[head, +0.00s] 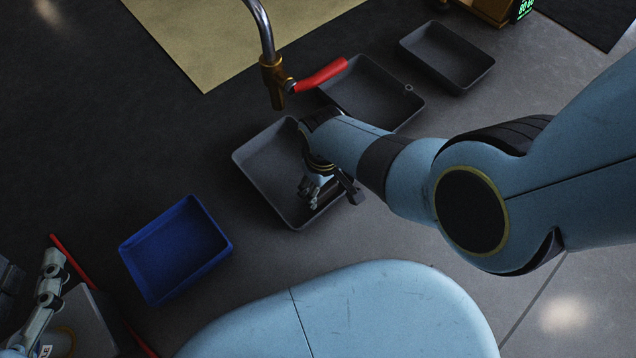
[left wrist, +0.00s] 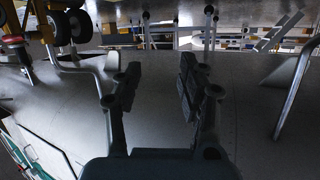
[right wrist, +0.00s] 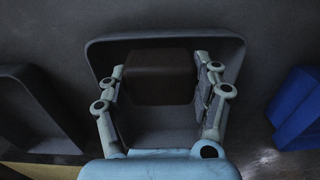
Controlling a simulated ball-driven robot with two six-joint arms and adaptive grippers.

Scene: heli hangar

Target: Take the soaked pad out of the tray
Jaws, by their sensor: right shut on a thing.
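The dark brown soaked pad (right wrist: 160,77) shows as a thick block in the right wrist view. It is between the fingers of my right gripper (right wrist: 160,90), which is shut on it. Behind it is the dark grey tray (right wrist: 225,125), whose rim surrounds the pad in this view. In the head view my right gripper (head: 329,190) points down over the same tray (head: 262,172), and my arm hides the pad. I cannot tell whether the pad touches the tray floor. My left gripper (left wrist: 160,90) is open and empty in the left wrist view, away from the tray.
A blue tray (head: 176,250) lies on the floor to the left. A tan mat (head: 225,35) lies behind. Floor between the blue and grey trays is clear.

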